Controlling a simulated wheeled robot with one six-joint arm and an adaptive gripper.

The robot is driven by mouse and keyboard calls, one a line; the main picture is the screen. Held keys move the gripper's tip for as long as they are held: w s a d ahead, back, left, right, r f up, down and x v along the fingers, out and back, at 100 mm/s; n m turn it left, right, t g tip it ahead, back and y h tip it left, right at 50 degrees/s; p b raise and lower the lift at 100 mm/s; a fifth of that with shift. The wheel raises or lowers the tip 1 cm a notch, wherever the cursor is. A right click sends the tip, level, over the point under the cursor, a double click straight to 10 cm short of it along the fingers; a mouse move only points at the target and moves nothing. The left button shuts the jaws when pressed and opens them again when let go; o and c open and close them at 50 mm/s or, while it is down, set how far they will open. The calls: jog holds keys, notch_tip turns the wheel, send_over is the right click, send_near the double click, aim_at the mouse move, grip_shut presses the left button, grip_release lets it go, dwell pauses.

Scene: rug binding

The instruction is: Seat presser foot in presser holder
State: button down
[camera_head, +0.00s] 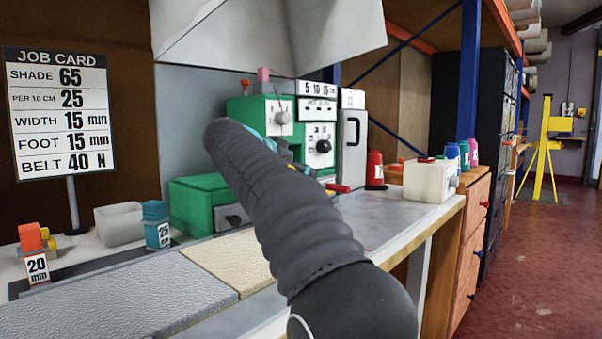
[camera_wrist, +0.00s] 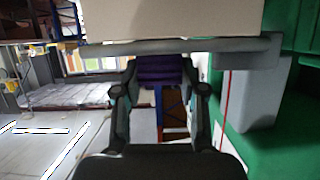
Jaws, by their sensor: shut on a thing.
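My gripper (camera_wrist: 160,88) is shut on a purple ribbed block in the wrist view, which I take to be the presser foot (camera_wrist: 160,73). Its top end is close under a grey bar (camera_wrist: 180,47) with a pale block above it. I cannot tell whether they touch, or whether that bar is the presser holder. In the head view my dark arm crosses in front of the green machine (camera_head: 200,205) and hides the gripper's jaws and the held block.
The job card (camera_head: 58,112) reads FOOT 15 mm. An orange block (camera_head: 33,240) marked 20 mm and a teal block (camera_head: 156,225) marked 25 mm stand at the left, near a grey bin (camera_head: 120,224). A red spool (camera_head: 375,168) and a white box (camera_head: 430,182) stand at the right.

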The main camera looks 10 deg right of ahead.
jog(key=c, duration=0.7)
grip_release()
jog(key=shift+f, duration=0.1)
jog(key=shift+o, duration=0.2)
jog(key=shift+s+a+r, duration=0.1)
jog(key=shift+a+r, duration=0.05)
jog(key=shift+r, duration=0.1)
jog(key=p+v, duration=0.1)
jog(key=v, duration=1)
jog(key=shift+s+a, duration=0.15)
jog(key=shift+a, duration=0.1)
jog(key=shift+r, duration=0.1)
